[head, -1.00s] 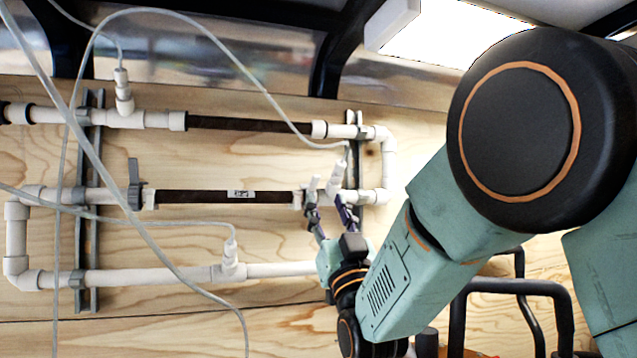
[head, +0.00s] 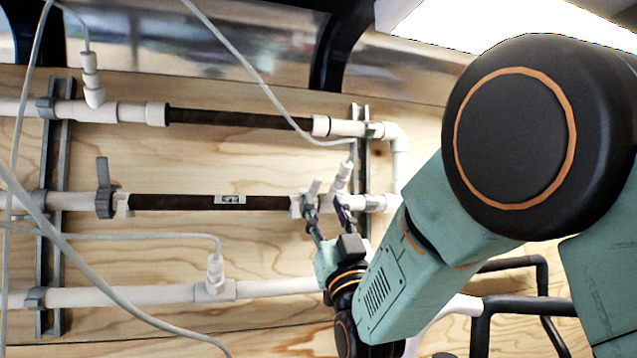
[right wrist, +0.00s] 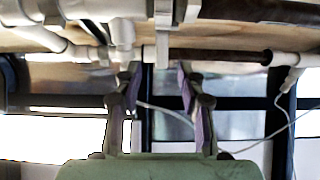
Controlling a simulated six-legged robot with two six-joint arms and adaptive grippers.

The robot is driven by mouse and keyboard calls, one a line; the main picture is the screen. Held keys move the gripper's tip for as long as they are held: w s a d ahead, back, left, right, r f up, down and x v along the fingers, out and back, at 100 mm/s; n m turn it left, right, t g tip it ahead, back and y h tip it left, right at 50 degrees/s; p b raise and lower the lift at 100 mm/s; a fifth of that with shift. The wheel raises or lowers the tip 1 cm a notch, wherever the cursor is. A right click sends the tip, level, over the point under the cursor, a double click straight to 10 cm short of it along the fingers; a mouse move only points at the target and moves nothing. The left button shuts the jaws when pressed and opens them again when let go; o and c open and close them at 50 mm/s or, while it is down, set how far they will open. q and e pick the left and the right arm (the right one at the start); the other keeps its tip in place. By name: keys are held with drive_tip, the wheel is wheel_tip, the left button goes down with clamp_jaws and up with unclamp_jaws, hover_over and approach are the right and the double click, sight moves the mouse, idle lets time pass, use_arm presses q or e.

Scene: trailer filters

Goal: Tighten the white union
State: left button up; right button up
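White fittings join the right end of the dark middle filter (head: 180,202) to the pipe; the one at the filter's end (head: 297,205) looks like the white union. My right gripper (head: 327,210) is at these fittings, its dark purple fingers apart. In the right wrist view the gripper (right wrist: 157,92) is open, with empty space between its fingertips. My left gripper is not in view.
An upper dark filter (head: 238,121) and a lower white pipe (head: 130,297) run along the plywood wall (head: 270,165). A grey-handled valve (head: 103,190) is at the middle filter's left end. Loose grey cables (head: 75,272) hang in front. Black tubes (head: 525,305) stand at lower right.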

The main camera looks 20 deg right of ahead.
sight(317, 186)
drive_tip(key=w+r, duration=0.1)
drive_tip(key=w+a+r+p, duration=0.1)
drive_tip(key=w, duration=0.1)
drive_tip(key=shift+a+r, duration=0.1)
drive_tip(key=shift+w+d+r+p, duration=0.35)
drive_tip(key=shift+w+r+p, duration=0.3)
drive_tip(key=shift+w+r, duration=0.15)
drive_tip(key=shift+d+r, duration=0.2)
drive_tip(key=shift+d, duration=0.05)
drive_tip(key=shift+s+d+r, duration=0.15)
drive_tip(key=shift+r, duration=0.1)
drive_tip(key=shift+s+r, duration=0.1)
drive_tip(key=shift+w+a, duration=0.35)
drive_tip(key=shift+a, duration=0.2)
drive_tip(key=shift+w+a+f, duration=0.1)
drive_tip(key=shift+w+f, duration=0.1)
drive_tip(key=shift+w, duration=0.05)
drive_tip(key=shift+c, duration=0.3)
drive_tip(key=shift+w, duration=0.15)
drive_tip(key=shift+c, duration=0.7)
drive_tip(key=shift+s+d, duration=0.2)
drive_tip(key=shift+d, duration=0.25)
drive_tip(key=c, duration=0.3)
drive_tip(key=shift+s+d, duration=0.1)
drive_tip(key=shift+s, duration=0.1)
drive_tip(key=shift+c, duration=0.7)
drive_tip(key=shift+a+r, duration=0.15)
drive_tip(key=shift+a, duration=0.2)
clamp_jaws()
drive_tip(key=shift+d, duration=0.2)
